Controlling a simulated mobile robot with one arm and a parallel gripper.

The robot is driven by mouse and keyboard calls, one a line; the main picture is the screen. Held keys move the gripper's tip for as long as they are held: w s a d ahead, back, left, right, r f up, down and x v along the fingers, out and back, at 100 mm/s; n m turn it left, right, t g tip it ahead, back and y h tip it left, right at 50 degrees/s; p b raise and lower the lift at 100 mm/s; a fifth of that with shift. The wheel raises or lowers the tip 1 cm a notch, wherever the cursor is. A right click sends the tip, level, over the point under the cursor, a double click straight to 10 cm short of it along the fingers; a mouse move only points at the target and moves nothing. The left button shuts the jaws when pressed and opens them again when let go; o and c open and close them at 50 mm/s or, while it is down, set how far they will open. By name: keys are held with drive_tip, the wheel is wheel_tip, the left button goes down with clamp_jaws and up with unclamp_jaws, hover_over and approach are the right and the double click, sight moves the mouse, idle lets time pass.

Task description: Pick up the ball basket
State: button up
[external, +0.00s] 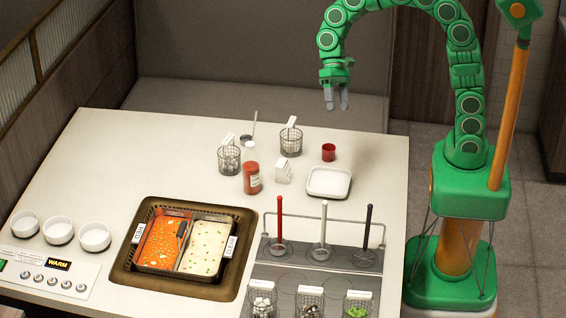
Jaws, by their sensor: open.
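Several small wire baskets with white label tags are in view, and I cannot read which one is the ball basket. Along the front edge stand a front left basket (263,303) with whitish pieces, a front middle basket (309,305) with whitish and dark pieces, and a front right basket (357,307) with green pieces. Farther back are two more, a back left basket (229,160) with pale contents and a back right basket (291,143). My gripper (337,106) is open and empty, pointing down, high above the far right part of the table, apart from every basket.
A divided pot (188,213) with red and white broth is sunk into the table (110,170). A rack with several ladles (323,240) stands behind the front baskets. A red bottle (251,178), white carton (283,170), red cup (328,152) and white tray (329,182) stand mid-table.

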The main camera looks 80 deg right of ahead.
drive_tip(key=w+f+m+y, duration=0.2)
drive_tip(key=w+f+m, duration=0.1)
drive_tip(key=w, duration=0.9)
drive_tip(key=m+t+y, duration=0.4)
drive_tip(key=m+t, duration=0.1)
drive_tip(key=m, duration=0.5)
approach(229, 137)
drive_tip(key=s+x, duration=0.1)
drive_tip(key=x, duration=0.2)
drive_tip(key=shift+x, duration=1.6)
drive_tip(key=shift+w+x, duration=0.25)
drive_tip(key=shift+x, duration=1.05)
drive_tip(key=shift+w+x, duration=0.2)
drive_tip(key=shift+x, duration=1.1)
drive_tip(key=shift+d+r, duration=0.1)
clamp_jaws()
